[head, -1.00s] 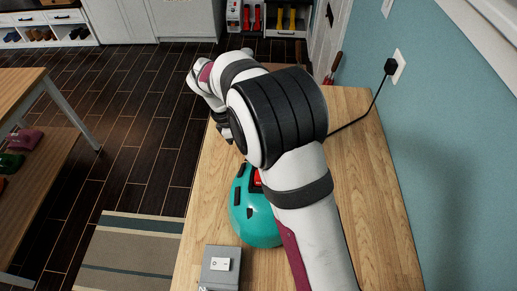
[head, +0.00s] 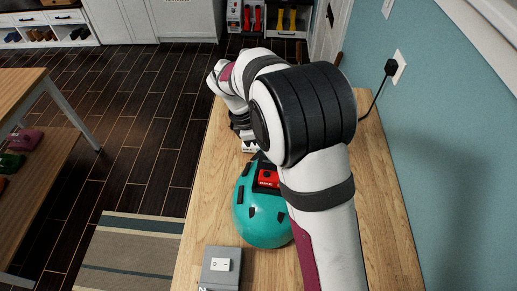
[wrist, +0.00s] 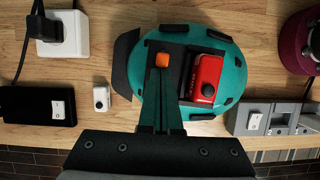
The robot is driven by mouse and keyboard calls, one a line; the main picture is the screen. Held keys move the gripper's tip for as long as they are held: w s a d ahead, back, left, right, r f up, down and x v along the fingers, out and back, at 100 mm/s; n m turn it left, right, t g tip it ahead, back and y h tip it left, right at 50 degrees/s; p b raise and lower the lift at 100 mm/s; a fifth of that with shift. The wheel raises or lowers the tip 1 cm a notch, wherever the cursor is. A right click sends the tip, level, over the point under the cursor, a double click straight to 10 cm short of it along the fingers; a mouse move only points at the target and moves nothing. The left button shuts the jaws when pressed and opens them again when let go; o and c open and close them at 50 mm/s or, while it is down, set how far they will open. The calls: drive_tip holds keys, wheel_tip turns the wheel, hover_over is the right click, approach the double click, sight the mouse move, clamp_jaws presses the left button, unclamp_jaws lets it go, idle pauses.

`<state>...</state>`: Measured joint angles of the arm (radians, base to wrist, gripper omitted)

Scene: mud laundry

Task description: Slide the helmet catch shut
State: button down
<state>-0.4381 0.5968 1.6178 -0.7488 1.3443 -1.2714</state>
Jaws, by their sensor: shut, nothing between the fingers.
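The teal helmet (head: 258,226) lies on the wooden bench; it also shows in the wrist view (wrist: 228,62). On its dark top plate sits a red block (wrist: 207,70) with a round black knob (wrist: 208,90). The red block also shows in the head view (head: 268,179), partly beside my arm. My gripper (wrist: 161,72) is shut and empty over the helmet, left of the red block. I cannot tell whether it touches the plate.
A grey switch box (head: 220,268) stands near the helmet on the bench (head: 215,180). The wrist view shows a black switch box (wrist: 38,104), a small white device (wrist: 101,98), a white plug block (wrist: 75,35) and a maroon round object (wrist: 298,40). The wall is on the right.

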drive_tip(key=a, duration=0.2)
drive_tip(key=a+r, duration=0.1)
drive_tip(key=a, duration=0.1)
drive_tip(key=shift+w+a+r, duration=0.15)
drive_tip(key=shift+w+a, duration=0.05)
drive_tip(key=shift+a, duration=0.15)
drive_tip(key=v, duration=0.9)
drive_tip(key=s+d+r+m+y, duration=0.2)
drive_tip(key=s+d+r+m, duration=0.1)
drive_tip(key=s+d+m, duration=0.5)
drive_tip(key=s+d+f+m+y, duration=0.2)
drive_tip(key=s+d+m, duration=0.1)
drive_tip(key=s+m, duration=0.4)
drive_tip(key=s+d+f+m+y, duration=0.2)
drive_tip(key=s+d+m, duration=0.1)
drive_tip(key=s+m, duration=0.5)
drive_tip(key=s, duration=0.3)
drive_tip(key=shift+s+d+f, duration=0.3)
drive_tip(key=shift+s+d, duration=0.1)
